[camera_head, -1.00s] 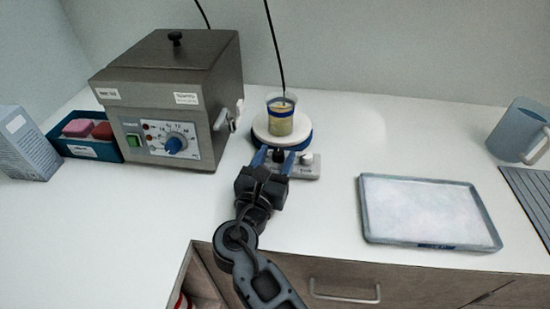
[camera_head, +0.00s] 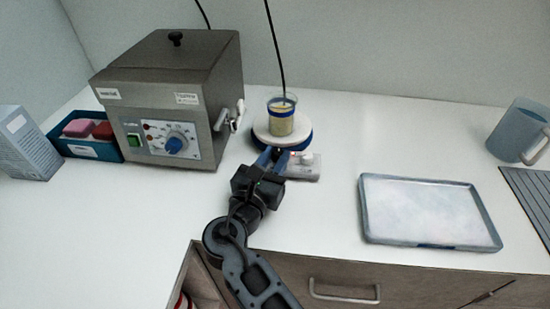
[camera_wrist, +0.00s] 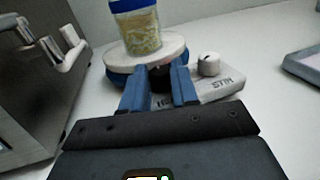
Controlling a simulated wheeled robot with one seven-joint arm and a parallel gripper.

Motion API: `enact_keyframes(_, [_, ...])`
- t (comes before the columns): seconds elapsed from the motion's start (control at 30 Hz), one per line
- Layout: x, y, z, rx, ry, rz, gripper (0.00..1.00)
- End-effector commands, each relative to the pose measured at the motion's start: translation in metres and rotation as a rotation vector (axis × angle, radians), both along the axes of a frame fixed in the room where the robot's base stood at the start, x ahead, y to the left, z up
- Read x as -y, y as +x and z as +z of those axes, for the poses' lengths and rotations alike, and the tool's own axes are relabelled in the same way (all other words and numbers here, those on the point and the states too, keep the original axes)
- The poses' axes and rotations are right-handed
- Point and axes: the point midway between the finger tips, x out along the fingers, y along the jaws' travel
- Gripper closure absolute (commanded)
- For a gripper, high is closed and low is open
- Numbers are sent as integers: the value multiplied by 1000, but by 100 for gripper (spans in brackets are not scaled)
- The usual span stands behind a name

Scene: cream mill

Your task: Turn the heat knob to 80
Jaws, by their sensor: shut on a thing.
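The heat knob (camera_wrist: 161,80) is a small dark knob on the left of the stirrer hotplate's front panel (camera_wrist: 215,90), mostly hidden between my fingers. My gripper (camera_head: 273,156) is shut on it, with one blue finger on each side; the fingers also show in the wrist view (camera_wrist: 160,72). The heat scale and pointer are covered, so I cannot read the setting. A white knob (camera_wrist: 208,64) marked STIR is just right of my fingers. A glass beaker (camera_head: 281,118) of yellowish contents with a blue band stands on the round white plate (camera_head: 262,134).
A thin black rod or cable (camera_head: 274,45) reaches down into the beaker. A grey steel machine (camera_head: 170,95) with a blue dial and side tap (camera_head: 229,119) stands at left. A shallow tray (camera_head: 430,212) lies at right. The counter between hotplate and tray is clear.

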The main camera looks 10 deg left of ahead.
Motion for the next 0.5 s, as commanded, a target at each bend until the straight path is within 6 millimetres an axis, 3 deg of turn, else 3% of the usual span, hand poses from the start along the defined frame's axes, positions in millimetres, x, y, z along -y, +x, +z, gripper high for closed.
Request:
enact_keyframes(0.17, [0,0,0,0,0,1,100])
enact_keyframes(0.2, [0,0,0,0,1,1,68])
enact_keyframes(0.43, [0,0,0,0,0,1,46])
enact_keyframes(0.5, [0,0,0,0,0,1,46])
